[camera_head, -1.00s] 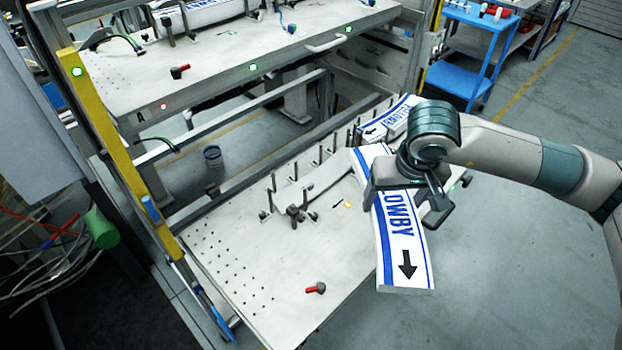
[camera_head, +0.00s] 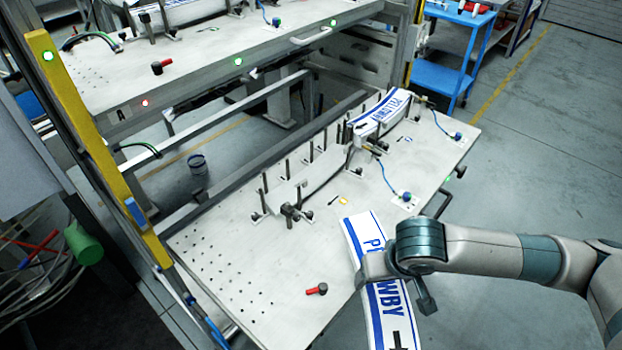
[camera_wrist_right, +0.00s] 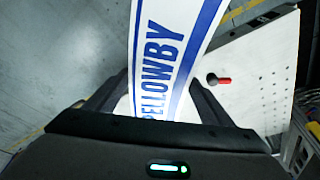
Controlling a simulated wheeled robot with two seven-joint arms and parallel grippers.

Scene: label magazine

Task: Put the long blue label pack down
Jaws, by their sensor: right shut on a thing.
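The long blue label pack (camera_head: 362,234) is a white, slightly curved strip with blue stripes and blue lettering. My right gripper (camera_head: 378,268) is shut on it around its middle, at the front right edge of the lower shelf. The pack's near end runs out of the bottom of the head view. In the right wrist view the pack (camera_wrist_right: 176,55) stretches away between the fingers of the right gripper (camera_wrist_right: 160,105). Whether it touches the shelf cannot be told. My left gripper is not in view.
The lower shelf (camera_head: 235,318) has a row of upright posts, a red-handled clamp (camera_head: 317,290) and a dark clamp (camera_head: 291,212). Another blue-striped pack (camera_head: 380,115) lies among posts at its far end. The upper shelf (camera_head: 200,85) overhangs behind. The shelf's front left is mostly bare.

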